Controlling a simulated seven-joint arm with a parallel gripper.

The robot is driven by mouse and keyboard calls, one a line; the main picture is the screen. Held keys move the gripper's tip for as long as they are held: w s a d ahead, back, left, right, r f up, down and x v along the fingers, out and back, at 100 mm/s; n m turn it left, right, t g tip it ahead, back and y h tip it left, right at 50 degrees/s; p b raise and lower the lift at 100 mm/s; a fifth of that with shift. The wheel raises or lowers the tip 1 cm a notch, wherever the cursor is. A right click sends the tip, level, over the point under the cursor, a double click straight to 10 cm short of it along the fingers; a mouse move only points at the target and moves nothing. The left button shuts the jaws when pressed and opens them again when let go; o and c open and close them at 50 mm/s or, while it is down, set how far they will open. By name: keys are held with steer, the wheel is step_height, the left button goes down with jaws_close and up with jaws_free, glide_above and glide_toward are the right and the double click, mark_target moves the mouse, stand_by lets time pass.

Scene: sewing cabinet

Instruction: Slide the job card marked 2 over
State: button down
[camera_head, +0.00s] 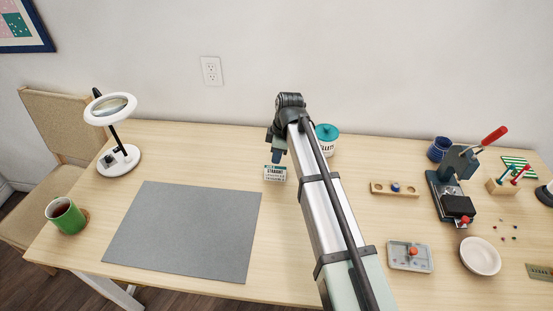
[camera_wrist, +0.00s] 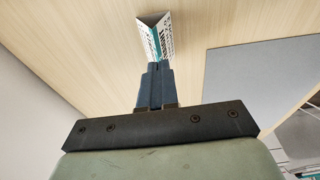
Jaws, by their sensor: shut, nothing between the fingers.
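A small folded card (camera_head: 275,174) with a teal band and dark print stands on the wooden table, right of the grey mat. Its print is too small for me to make out a 2. In the wrist view the card (camera_wrist: 153,38) shows as a folded tent, just beyond my fingertips. My gripper (camera_head: 277,158) points down at the card's back side, its dark blue fingers shut and empty. In the wrist view the fingertips (camera_wrist: 154,68) appear very close to the card; I cannot tell whether they touch it.
The grey mat (camera_head: 185,230) lies left of the card, bare. A teal-lidded jar (camera_head: 326,139) stands behind my arm. A wooden holder (camera_head: 394,189), a small tray (camera_head: 410,256), a white bowl (camera_head: 480,256) and a press (camera_head: 452,188) stand to the right. A magnifier lamp (camera_head: 119,158) and green mug (camera_head: 66,217) stand left.

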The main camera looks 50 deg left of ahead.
mark_target(283, 167)
step_height(283, 167, up, 12)
steer(key=w+d, duration=0.1)
steer(key=shift+w+d, duration=0.25)
steer(key=shift+d, duration=0.05)
